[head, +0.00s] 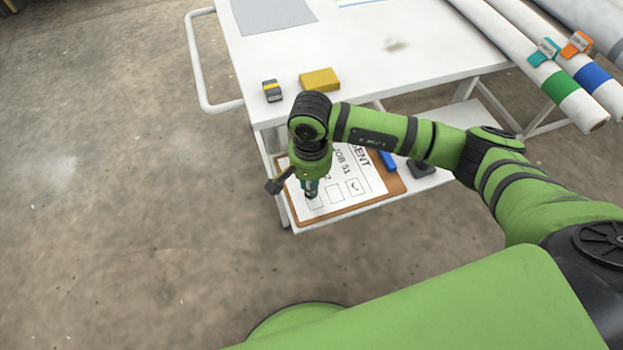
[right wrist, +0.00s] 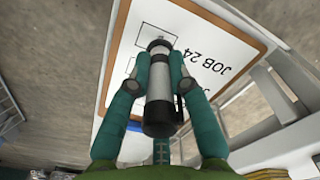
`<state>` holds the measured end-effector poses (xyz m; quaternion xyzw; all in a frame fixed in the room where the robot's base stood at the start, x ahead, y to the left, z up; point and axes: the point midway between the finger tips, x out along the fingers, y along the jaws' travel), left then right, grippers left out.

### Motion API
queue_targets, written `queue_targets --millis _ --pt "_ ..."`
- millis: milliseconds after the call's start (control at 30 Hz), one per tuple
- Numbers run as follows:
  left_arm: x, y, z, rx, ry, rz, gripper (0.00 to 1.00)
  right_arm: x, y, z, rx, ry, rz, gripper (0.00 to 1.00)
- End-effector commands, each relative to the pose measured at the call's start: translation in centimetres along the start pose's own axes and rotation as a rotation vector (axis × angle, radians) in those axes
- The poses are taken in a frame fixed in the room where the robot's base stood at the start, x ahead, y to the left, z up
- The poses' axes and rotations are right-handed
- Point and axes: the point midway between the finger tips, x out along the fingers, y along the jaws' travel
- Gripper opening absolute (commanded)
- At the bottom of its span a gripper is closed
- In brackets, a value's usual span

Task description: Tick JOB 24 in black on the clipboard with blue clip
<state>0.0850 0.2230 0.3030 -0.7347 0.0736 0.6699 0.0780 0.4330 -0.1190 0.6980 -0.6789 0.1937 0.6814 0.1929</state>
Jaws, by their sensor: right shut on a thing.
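The brown clipboard (head: 396,187) lies on the cart's lower shelf, its blue clip (head: 387,160) partly hidden by my right arm. Its white sheet (head: 370,178) shows JOB 51 beside a ticked box; other lines are partly covered. In the right wrist view, JOB 24 (right wrist: 206,65) is readable with an outlined box (right wrist: 150,33) at its row. My right gripper (right wrist: 163,75) has teal fingers shut on a grey marker with black parts (right wrist: 158,85). The marker's far end is over the lower edge of that box; I cannot tell if it touches the paper. My left gripper is not in view.
A dark item (head: 421,169) sits beside the clipboard. Rolls (head: 545,75) with coloured bands and tags lie at the right. Floor at left is clear.

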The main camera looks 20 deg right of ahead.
Motion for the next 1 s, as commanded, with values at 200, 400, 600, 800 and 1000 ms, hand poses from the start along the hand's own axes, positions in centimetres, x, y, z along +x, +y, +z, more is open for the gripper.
queue_targets --millis 200,400,600,800,1000 --pt "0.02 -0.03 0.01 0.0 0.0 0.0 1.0 -0.04 -0.04 -0.04 0.0 0.001 -0.001 0.0" --pt "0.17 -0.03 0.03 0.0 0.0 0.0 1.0 0.0 -0.03 -0.06 0.0 0.001 -0.001 0.0" --pt "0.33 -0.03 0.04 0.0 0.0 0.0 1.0 0.03 -0.02 -0.06 -0.001 0.002 -0.001 0.0" --pt "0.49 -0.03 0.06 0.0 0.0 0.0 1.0 0.05 -0.01 -0.06 -0.001 0.002 -0.001 0.0" --pt "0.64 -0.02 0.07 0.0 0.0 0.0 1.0 0.07 -0.01 -0.06 -0.001 0.002 -0.001 0.0"
